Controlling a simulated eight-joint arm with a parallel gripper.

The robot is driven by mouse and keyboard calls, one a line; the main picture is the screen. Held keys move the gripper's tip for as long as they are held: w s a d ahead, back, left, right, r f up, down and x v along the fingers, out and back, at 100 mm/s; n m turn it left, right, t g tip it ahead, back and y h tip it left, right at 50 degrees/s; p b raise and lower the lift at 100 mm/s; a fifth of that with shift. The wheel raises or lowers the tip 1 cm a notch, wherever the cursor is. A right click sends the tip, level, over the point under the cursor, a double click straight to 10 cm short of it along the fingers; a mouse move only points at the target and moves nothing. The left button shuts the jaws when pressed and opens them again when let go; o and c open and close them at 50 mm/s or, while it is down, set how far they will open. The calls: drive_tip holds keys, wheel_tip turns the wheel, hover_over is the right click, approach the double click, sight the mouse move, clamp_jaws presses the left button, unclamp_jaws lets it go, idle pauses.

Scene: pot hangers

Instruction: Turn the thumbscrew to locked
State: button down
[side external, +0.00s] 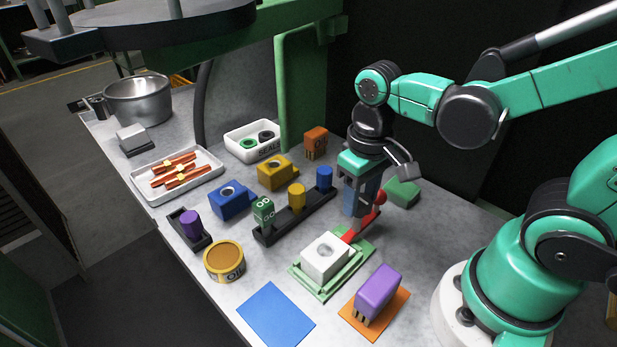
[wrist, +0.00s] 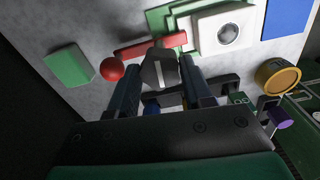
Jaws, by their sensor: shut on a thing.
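My gripper (side external: 360,208) points down beside the green fixture (side external: 311,284), over its red lever (side external: 352,236). In the wrist view, my gripper (wrist: 160,68) has its two fingers on either side of a dark, faceted knob (wrist: 159,72) with a pale stripe, which looks like the thumbscrew. It is shut on this knob. The side external view hides the knob behind the fingers. The red lever (wrist: 150,46) ends in a red ball (wrist: 112,69) and reaches to the fixture, which holds a white block (wrist: 226,33). I cannot read a lock mark.
A green block (side external: 403,193) stands right of the gripper. A black rack (side external: 282,227) with blue and yellow cylinders is left. A purple block (side external: 378,287) sits on an orange mat, beside a blue mat (side external: 276,314). A yellow round tin (side external: 225,262) stands near the front edge.

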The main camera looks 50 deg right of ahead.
sight(361, 200)
drive_tip(key=shift+m, duration=0.6)
drive_tip(key=shift+c, duration=1.8)
unclamp_jaws()
drive_tip(key=shift+r, duration=0.1)
drive_tip(key=shift+r, duration=2.7)
